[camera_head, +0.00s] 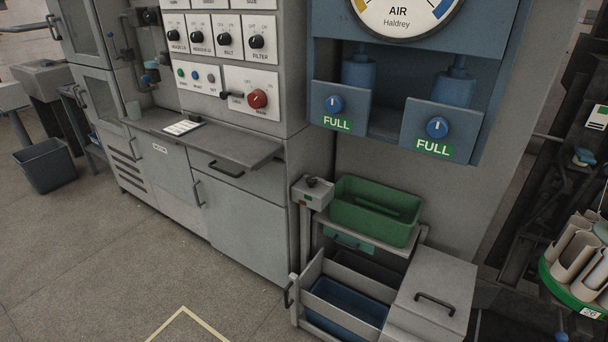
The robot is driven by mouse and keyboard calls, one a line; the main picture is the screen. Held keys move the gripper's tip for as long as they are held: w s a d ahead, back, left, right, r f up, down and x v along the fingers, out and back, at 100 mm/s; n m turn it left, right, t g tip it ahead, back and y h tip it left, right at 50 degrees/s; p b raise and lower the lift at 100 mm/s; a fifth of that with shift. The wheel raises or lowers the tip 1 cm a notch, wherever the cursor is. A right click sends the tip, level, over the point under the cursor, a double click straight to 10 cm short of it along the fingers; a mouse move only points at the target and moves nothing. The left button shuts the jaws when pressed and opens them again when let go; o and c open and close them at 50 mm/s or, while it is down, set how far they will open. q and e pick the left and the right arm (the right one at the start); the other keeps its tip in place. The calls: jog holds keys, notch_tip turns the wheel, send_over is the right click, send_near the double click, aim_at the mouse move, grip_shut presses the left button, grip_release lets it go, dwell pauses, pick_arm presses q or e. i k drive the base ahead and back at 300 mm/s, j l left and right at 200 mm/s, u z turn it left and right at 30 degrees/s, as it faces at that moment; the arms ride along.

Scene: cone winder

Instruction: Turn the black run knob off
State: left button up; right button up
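A row of black rotary knobs sits on white plates on the grey cabinet's upper panel. They are a first knob (174,36), a second knob (196,38), a third knob (224,39) and the knob labelled FILTER (257,42). Each plate has small position marks, too small to read surely. I cannot make out the word RUN on any plate, so I cannot tell which is the run knob. Another black knob-like part (151,16) is on the cabinet's left side. Neither of my grippers is in view.
Below the knobs are small coloured buttons (196,75), a red knob (257,99) and a black lever (232,95). A grey shelf (240,151) juts out beneath. Two blue knobs marked FULL are right, above a green bin (375,209) on a cart. Floor in front is clear.

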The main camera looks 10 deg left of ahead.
aim_at(310, 180)
jog(key=i+j, duration=0.15)
jog(key=j, duration=0.25)
jog(key=i+j+z, duration=0.1)
jog(key=j, duration=0.35)
jog(key=i+j, duration=0.25)
jog(key=j, duration=0.2)
jog(key=i+j+z, duration=0.1)
jog(key=j, duration=0.3)
jog(key=i+j, duration=0.2)
jog(key=j, duration=0.25)
jog(key=i+j+z, duration=0.1)
jog(key=j, duration=0.35)
jog(key=i+j, duration=0.2)
jog(key=j, duration=0.25)
jog(key=i+j+z, duration=0.1)
jog(key=j, duration=0.35)
